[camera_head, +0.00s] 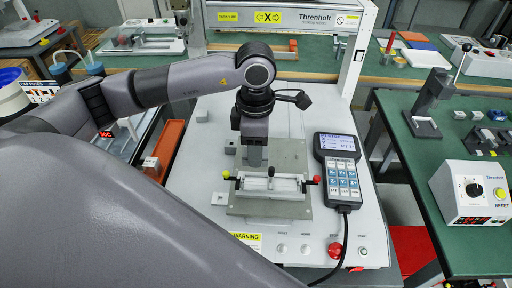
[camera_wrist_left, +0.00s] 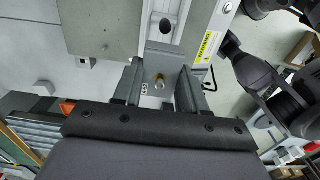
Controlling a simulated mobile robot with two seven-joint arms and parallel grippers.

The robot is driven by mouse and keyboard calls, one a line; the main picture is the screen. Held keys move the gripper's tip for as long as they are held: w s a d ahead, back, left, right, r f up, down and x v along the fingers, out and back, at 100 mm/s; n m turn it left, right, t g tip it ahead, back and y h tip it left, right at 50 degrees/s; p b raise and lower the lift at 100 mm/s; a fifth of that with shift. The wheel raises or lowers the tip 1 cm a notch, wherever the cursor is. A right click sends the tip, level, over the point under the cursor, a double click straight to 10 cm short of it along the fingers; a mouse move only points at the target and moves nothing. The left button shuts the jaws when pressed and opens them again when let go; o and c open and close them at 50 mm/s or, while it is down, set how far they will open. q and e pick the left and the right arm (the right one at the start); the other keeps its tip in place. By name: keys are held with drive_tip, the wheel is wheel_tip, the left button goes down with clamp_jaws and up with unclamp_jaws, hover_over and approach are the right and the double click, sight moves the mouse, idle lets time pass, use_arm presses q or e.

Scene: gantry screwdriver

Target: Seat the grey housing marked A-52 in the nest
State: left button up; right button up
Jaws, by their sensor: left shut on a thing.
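My left gripper (camera_head: 254,150) points down above the rear of the fixture plate (camera_head: 290,155), behind the nest (camera_head: 270,185). It is shut on a grey housing (camera_wrist_left: 160,58), which sits between the two fingers in the left wrist view (camera_wrist_left: 160,88). The housing has a dark round hole, and a brass-coloured fitting shows near it. In the head view the gripper mostly hides the housing. The nest is a light bar-like fixture with red and yellow knobs at its ends. My right gripper is not in view.
A handheld pendant (camera_head: 338,165) lies right of the nest. An orange bin (camera_head: 165,150) is at the left. A gantry post (camera_head: 355,60) rises behind.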

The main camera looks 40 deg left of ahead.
use_arm(q)
drive_tip(key=shift+f+b, duration=0.85)
drive_tip(key=shift+f, duration=0.45)
drive_tip(key=shift+f+b, duration=1.6)
drive_tip(key=shift+f, duration=0.85)
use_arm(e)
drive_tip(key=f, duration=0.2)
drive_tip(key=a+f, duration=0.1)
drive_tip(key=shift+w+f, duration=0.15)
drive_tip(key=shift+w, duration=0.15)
use_arm(q)
drive_tip(key=shift+r, duration=0.35)
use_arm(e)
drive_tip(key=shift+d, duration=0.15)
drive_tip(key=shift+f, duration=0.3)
use_arm(q)
drive_tip(key=shift+f+b, duration=0.9)
drive_tip(key=shift+b, duration=0.15)
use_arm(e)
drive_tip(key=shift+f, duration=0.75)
use_arm(q)
drive_tip(key=o, duration=1.2)
drive_tip(key=shift+o, duration=0.2)
